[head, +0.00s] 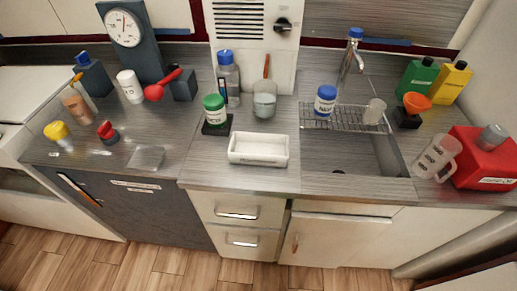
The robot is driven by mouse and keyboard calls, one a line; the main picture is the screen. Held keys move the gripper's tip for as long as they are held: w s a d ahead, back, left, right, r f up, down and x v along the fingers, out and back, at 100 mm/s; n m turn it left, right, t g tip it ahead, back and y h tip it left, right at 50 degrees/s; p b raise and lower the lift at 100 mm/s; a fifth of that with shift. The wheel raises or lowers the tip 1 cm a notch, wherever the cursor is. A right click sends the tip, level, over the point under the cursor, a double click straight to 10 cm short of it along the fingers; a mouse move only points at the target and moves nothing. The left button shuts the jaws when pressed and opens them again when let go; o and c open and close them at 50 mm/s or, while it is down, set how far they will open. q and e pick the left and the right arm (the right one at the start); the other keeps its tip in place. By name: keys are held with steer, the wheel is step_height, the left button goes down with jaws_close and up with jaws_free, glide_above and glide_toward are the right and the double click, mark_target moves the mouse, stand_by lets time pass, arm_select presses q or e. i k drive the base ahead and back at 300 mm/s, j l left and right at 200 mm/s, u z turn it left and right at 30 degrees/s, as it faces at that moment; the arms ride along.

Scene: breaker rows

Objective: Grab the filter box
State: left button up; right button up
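Neither of my grippers is in view. I cannot tell for sure which thing is the filter box, as the labels are too small to read. A red box (484,158) with a pale label stands at the right end of the counter, with a grey cylinder (492,137) at its top. A white open rectangular tray (258,160) with a small label sits at the front middle of the counter. A small dark box (184,85) stands at the back left, beside a dark stand with a round dial (124,28).
A clear jug (436,157) stands close left of the red box. The sink (350,153) has a wire rack (345,118) behind it. A green-capped jar (214,109) and a glass beaker (264,100) stand behind the tray. Several small items crowd the left counter.

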mark_target(244, 148)
steer(key=j+z, duration=0.25)
steer(key=z, duration=0.15)
steer(key=j+z, duration=0.55)
steer(key=z, duration=0.25)
